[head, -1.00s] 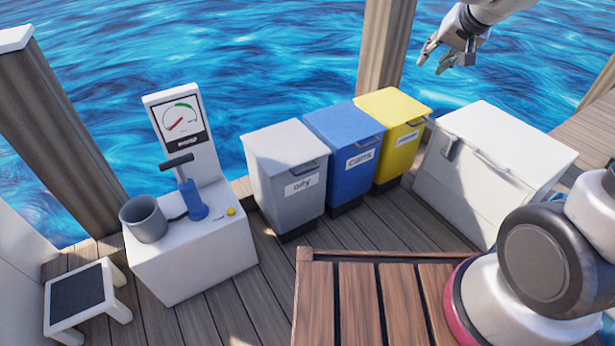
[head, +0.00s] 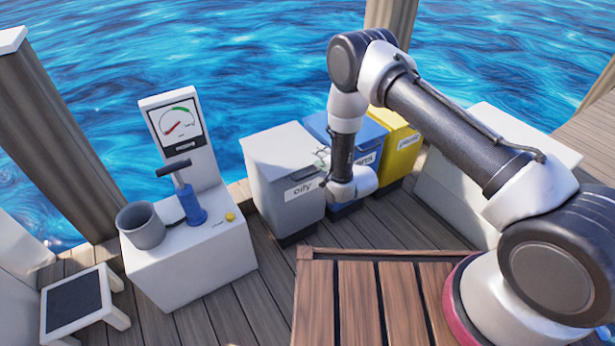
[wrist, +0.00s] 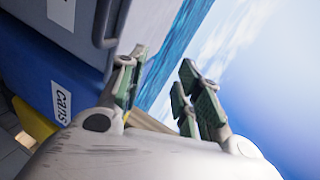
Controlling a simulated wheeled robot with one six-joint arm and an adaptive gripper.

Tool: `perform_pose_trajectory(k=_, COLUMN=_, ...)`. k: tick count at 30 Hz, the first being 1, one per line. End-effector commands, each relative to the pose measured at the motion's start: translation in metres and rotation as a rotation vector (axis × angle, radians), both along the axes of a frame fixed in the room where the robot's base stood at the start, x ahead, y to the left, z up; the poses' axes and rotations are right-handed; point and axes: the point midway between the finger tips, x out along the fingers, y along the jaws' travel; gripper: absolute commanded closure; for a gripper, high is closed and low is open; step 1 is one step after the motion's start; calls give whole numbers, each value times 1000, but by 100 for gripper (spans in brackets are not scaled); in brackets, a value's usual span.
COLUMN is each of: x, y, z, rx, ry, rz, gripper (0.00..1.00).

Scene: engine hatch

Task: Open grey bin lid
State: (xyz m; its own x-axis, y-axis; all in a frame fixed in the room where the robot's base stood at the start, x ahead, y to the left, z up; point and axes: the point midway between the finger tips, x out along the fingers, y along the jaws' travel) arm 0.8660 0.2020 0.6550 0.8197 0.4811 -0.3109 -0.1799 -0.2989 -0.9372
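The grey bin (head: 294,205), labelled "oily", stands on the deck at the left of a row of bins. Its grey lid (head: 280,148) is flat and closed. My gripper (head: 322,160) is at the lid's front right edge in the head view; my wrist partly hides that edge and its handle. In the wrist view my gripper (wrist: 162,66) has its green-padded fingers spread, with sea and sky between them. The grey bin (wrist: 84,38) is at the upper left there, close to the left finger. I cannot tell whether they touch.
The blue bin (head: 316,124), partly hidden by my arm, and the yellow bin (head: 405,150) stand to the right. A white chest (head: 540,145) is farther right. A white stand (head: 190,262) holds a grey pot, a blue pump and a gauge panel. A slatted wooden top (head: 358,300) is in front.

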Motion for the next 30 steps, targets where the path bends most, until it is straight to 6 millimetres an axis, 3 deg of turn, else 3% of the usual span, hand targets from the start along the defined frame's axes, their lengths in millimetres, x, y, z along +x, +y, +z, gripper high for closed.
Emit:
perform_pose_trajectory(k=1, x=-15, y=3, z=-23, rx=32, ry=5, rz=6, gripper=66)
perform_pose_trajectory(k=4, x=-38, y=6, z=-52, rx=104, ry=1, rz=12, gripper=66)
perform_pose_trajectory(k=11, x=-63, y=8, z=-79, rx=188, ry=-6, rz=20, gripper=66)
perform_pose_trajectory(k=14, x=-57, y=12, z=-83, rx=196, ry=-6, rz=21, gripper=66)
perform_pose_trajectory(k=24, x=-13, y=42, z=-94, rx=194, ry=-8, rz=21, gripper=66)
perform_pose_trajectory(k=30, x=-3, y=48, z=-97, rx=192, ry=-5, rz=20, gripper=66)
